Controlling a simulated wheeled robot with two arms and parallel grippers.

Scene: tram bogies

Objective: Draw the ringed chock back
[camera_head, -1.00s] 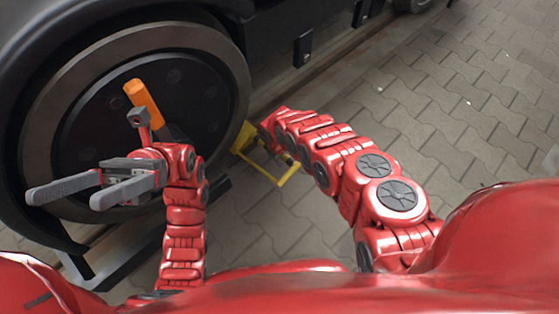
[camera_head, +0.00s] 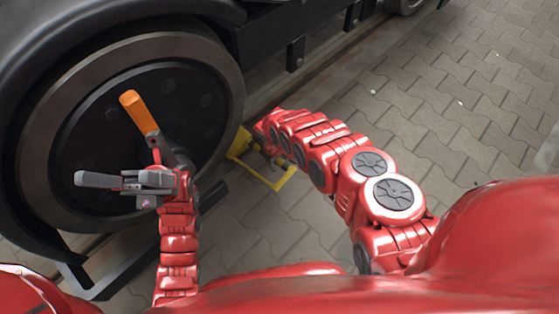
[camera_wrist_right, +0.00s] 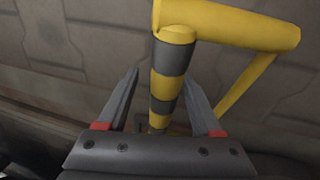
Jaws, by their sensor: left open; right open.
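The yellow chock (camera_head: 240,143) stands on the ground against the right side of the large tram wheel (camera_head: 215,55). Its yellow tube loop reaches out toward me. In the right wrist view, a yellow-and-grey banded bar (camera_wrist_right: 168,88) runs between the two fingers of my right gripper (camera_wrist_right: 162,78), with gaps visible on both sides. The gripper is open around the bar. In the head view, my right arm largely hides this gripper. My left gripper (camera_head: 85,180) is open in front of the wheel, apart from the chock.
An orange-handled bar (camera_head: 139,113) with a dark lower part stands in front of the wheel, behind my left gripper. The dark tram underframe (camera_head: 275,30) runs above the rail. Paved ground (camera_head: 450,110) to the right is clear.

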